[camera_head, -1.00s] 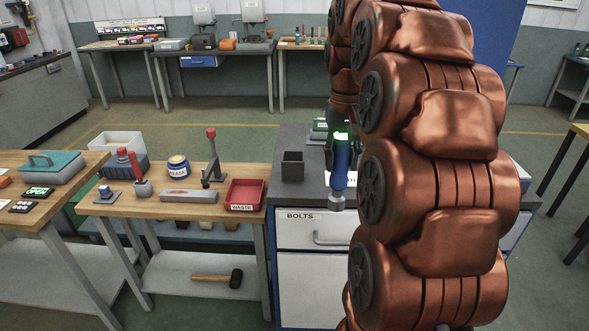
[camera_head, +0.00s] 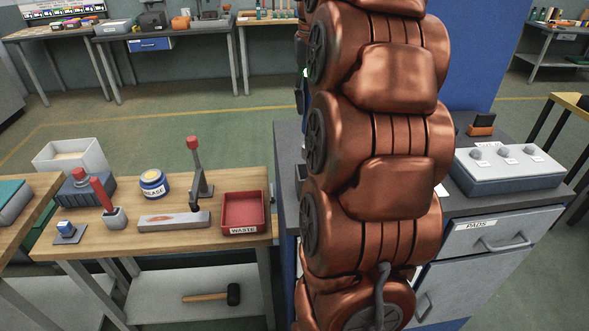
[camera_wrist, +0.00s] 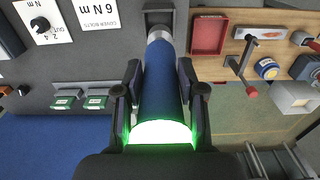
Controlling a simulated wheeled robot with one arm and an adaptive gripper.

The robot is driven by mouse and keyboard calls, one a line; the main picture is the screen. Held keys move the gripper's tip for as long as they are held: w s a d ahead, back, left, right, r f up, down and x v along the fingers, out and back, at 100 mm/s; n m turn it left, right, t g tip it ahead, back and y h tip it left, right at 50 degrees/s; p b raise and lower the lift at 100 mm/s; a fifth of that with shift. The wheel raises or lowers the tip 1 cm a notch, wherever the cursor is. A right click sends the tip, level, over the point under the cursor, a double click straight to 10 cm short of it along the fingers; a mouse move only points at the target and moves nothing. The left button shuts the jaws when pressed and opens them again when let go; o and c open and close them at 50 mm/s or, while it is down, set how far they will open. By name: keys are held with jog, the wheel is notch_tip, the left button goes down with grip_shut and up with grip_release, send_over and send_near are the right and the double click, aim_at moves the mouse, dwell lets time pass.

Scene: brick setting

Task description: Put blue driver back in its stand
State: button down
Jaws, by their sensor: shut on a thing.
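The blue driver (camera_wrist: 165,85) is between the fingers of my gripper (camera_wrist: 160,90), which is shut on it, in the wrist view. Its silver collar (camera_wrist: 160,34) points to the top of the picture. A dark square stand (camera_wrist: 158,17) is right at the driver's far end. I cannot tell whether the tip is inside the stand or only over it. In the head view my copper arm hides the driver and most of my gripper. Only a dark sliver of the stand (camera_head: 300,172) seems to show beside the arm.
A red waste tray (camera_head: 243,211), a grease jar (camera_head: 153,184) and an upright red-knobbed lever (camera_head: 197,172) stand on the wooden bench to the left. The wrist view shows a 6 Nm label (camera_wrist: 98,10).

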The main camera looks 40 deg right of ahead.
notch_tip(320, 180, down, 3)
jog(key=shift+f+b, duration=0.1)
jog(key=shift+b, duration=1)
jog(key=shift+p, duration=0.5)
jog(key=shift+d+f, duration=0.1)
jog(key=shift+f, duration=0.2)
jog(key=shift+f+p, duration=0.8)
jog(key=shift+f, duration=2.4)
jog(key=c, duration=0.7)
grip_release()
jog(key=shift+s, duration=0.1)
